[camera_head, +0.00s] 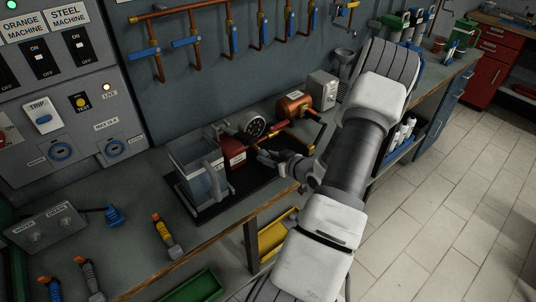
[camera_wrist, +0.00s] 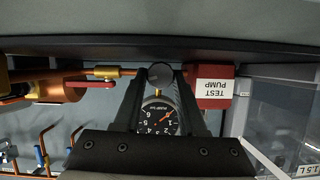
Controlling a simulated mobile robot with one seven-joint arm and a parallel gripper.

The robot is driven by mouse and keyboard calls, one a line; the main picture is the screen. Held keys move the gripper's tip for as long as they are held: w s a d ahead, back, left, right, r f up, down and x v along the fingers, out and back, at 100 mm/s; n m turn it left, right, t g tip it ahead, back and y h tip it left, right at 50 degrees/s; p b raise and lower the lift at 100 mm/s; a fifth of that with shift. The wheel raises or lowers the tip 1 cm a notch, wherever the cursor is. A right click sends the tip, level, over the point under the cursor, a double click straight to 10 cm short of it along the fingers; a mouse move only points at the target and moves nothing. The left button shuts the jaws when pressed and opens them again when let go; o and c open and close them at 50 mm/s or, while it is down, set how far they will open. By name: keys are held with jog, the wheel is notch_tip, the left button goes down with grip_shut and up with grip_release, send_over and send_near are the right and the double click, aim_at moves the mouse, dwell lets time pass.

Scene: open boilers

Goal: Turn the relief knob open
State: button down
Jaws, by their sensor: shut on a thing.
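The small round grey relief knob (camera_wrist: 160,74) shows in the wrist view, between the red test pump block (camera_wrist: 211,90) and a brass fitting. My gripper (camera_wrist: 161,82) has its two dark fingers closed on either side of this knob. Beyond the fingers is a round black pressure gauge (camera_wrist: 159,117) with an orange needle. In the head view, my gripper (camera_head: 264,156) reaches in from the right to the front of the red pump block (camera_head: 232,152); the knob is hidden there by the fingers. The gauge (camera_head: 252,124) stands behind.
A clear water tank (camera_head: 197,172) with a grey handle stands left of the pump. A copper cylinder (camera_head: 294,105) with piping is behind right. A grey switch panel (camera_head: 68,95) rises at the left. Loose tools, including a yellow one (camera_head: 166,235), lie on the bench front.

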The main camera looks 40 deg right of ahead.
dwell(0.3)
jog(key=c, duration=0.8)
grip_release()
jog(key=shift+o, duration=0.2)
jog(key=v, duration=1.7)
jog(key=shift+s+r, duration=0.15)
jog(key=shift+s, duration=0.1)
jog(key=shift+d, duration=0.1)
